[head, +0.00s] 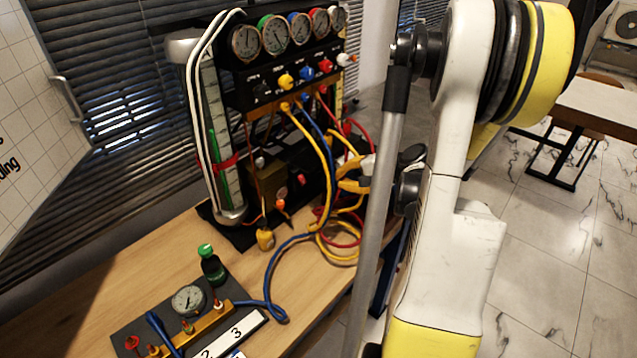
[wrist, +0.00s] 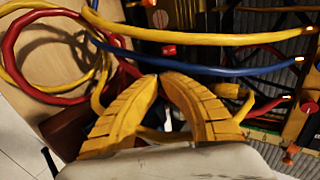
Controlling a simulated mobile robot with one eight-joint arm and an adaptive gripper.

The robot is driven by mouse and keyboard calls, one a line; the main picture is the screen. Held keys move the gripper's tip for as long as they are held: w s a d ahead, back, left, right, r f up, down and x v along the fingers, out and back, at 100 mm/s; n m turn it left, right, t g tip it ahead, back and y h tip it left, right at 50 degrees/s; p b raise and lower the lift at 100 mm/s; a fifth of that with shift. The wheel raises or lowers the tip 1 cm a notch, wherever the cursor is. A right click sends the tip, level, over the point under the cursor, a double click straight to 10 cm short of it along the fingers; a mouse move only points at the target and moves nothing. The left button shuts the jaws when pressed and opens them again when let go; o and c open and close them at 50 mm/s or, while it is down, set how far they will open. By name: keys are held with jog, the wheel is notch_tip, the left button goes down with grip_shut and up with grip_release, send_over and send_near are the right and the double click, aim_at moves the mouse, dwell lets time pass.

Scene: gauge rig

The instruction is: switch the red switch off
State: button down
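The red switch (head: 301,178) is a small red piece low on the black rig, behind hanging cables in the head view. In the wrist view the red switch (wrist: 169,50) shows just beyond my fingertips, between a yellow and a blue cable. My gripper (wrist: 158,77) has two curved yellow fingers whose tips meet, with nothing seen between the tips. In the head view my gripper (head: 341,176) is to the right of the switch, apart from it and partly hidden by cables and my arm. The switch's on or off position is too small to tell.
Yellow, blue and red cables (head: 325,150) hang in front of the rig and loop on the wooden table (head: 160,262). Several gauges (head: 277,35) line the rig's top, above coloured knobs (head: 306,72).

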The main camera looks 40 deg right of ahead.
aim_at(302, 180)
jog(key=b+x, duration=0.4)
jog(key=x, duration=0.9)
jog(key=shift+w+f, duration=0.25)
jog(key=shift+w, duration=0.1)
jog(key=shift+w+f+b, duration=0.3)
jog(key=shift+f+b, duration=0.1)
jog(key=shift+b, duration=0.3)
jog(key=shift+r, duration=0.1)
jog(key=shift+r+p, duration=0.45)
jog(key=shift+r, duration=0.25)
jog(key=shift+a, duration=0.1)
